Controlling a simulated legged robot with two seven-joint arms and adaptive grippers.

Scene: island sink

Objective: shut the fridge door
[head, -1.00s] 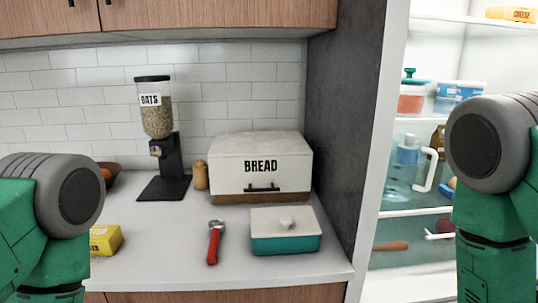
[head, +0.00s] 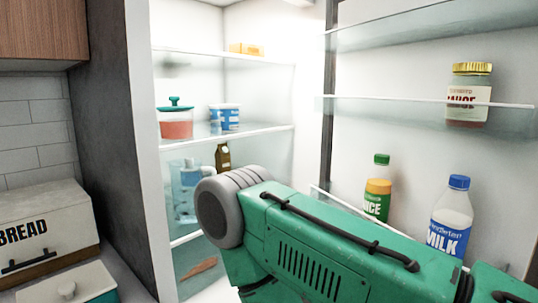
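The fridge stands open in the middle of the head view, its lit interior (head: 260,88) showing several shelves. The fridge door (head: 400,60) is swung open on the right side, with its inner face and door shelves towards me. A sauce jar (head: 468,95), a juice bottle (head: 378,188) and a milk bottle (head: 452,218) stand on the door shelves. My green right arm crosses in front of the lower fridge and the lower part of the door. Neither gripper is in view. The outer face and handle of the door are hidden.
A bread box (head: 45,232) and a teal dish with a white lid (head: 68,290) sit on the counter at left. A dark side panel (head: 108,140) stands between counter and fridge. A red container (head: 175,122) and a blue-and-white tub (head: 224,117) stand on a fridge shelf.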

